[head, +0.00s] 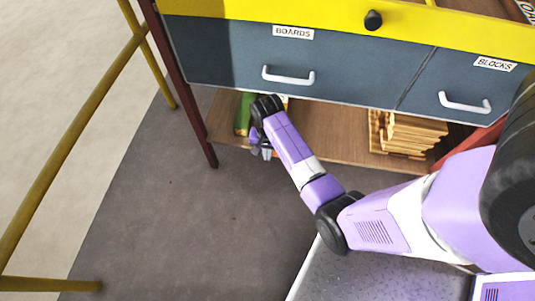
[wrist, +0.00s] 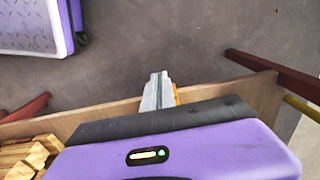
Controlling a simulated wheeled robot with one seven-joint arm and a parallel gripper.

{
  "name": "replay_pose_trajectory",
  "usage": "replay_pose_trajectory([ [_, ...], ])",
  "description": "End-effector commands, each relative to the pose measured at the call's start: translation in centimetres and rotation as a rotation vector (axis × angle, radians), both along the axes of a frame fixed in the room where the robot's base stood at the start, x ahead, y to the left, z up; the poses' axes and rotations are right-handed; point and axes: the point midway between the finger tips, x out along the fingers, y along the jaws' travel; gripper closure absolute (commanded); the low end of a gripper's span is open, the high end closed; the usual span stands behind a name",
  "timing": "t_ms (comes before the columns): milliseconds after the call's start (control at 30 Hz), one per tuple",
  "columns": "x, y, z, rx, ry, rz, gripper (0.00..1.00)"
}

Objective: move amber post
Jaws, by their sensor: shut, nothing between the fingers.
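My gripper (head: 265,150) hangs at the front edge of the low wooden shelf, under the drawer labelled BOARDS. In the wrist view its two grey fingers (wrist: 158,78) are together, with nothing between them. A sliver of an amber-orange thing (wrist: 177,96) shows just beside the fingers in the wrist view. Most of it is hidden behind my wrist, so I cannot tell whether it is the amber post or whether the fingers touch it. In the head view, my wrist covers most of that part of the shelf.
A green block (head: 244,113) stands on the shelf (head: 330,130) left of my wrist. Stacked wooden blocks (head: 408,134) are at the shelf's right. Closed drawers (head: 330,65) with white handles hang above. A dark red leg (head: 200,125) and yellow rails (head: 75,130) stand left. The floor in front is clear.

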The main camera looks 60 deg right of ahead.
Motion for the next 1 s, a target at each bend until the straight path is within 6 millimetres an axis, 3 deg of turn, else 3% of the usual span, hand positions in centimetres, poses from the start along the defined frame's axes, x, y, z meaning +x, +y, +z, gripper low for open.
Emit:
replay_pose_trajectory([
  [33,-0.1,0.0,-1.3,0.002,0.002,0.0,1.0],
  [400,0.0,0.0,-8.6,0.002,0.001,0.0,1.0],
  [700,1.2,-3.3,-8.2,0.0,-0.001,-0.003,1.0],
  [1000,1.3,-3.8,-8.1,0.001,0.001,0.0,1.0],
])
